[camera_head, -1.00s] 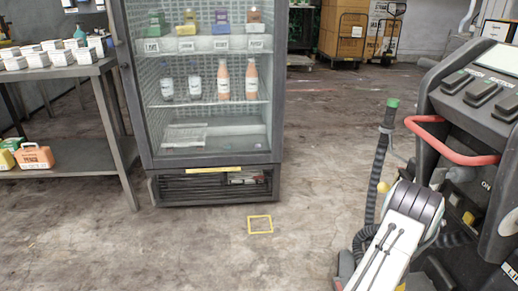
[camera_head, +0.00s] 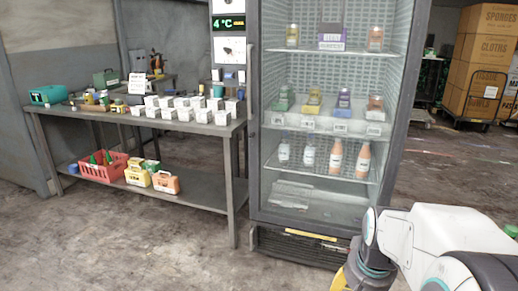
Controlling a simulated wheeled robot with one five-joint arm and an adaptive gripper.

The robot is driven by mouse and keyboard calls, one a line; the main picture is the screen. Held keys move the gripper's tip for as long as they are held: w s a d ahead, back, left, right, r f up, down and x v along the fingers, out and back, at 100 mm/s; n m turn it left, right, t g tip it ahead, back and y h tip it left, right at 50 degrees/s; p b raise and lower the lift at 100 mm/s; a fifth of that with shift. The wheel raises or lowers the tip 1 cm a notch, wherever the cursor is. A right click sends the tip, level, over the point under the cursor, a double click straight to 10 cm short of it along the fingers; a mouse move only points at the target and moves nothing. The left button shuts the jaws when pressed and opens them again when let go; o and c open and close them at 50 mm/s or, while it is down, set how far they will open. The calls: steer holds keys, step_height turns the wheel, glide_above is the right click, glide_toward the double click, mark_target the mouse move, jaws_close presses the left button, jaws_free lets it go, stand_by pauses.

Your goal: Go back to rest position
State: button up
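My white arm with teal rings reaches in from the lower right corner, in front of the fridge's lower right corner. A yellow and dark part shows below its bend at the bottom edge. My gripper's fingertips are not in view, so what they hold cannot be seen. The upright display fridge (camera_head: 254,130) stands right of centre, with bottles and small boxes on its shelves. I cannot tell whether its glass door is shut.
A grey metal table (camera_head: 60,112) at the left carries rows of white boxes. Its lower shelf holds a red crate (camera_head: 97,178) and an orange box (camera_head: 166,182). Stacked cartons (camera_head: 478,75) stand at the back right. The floor at front left is clear.

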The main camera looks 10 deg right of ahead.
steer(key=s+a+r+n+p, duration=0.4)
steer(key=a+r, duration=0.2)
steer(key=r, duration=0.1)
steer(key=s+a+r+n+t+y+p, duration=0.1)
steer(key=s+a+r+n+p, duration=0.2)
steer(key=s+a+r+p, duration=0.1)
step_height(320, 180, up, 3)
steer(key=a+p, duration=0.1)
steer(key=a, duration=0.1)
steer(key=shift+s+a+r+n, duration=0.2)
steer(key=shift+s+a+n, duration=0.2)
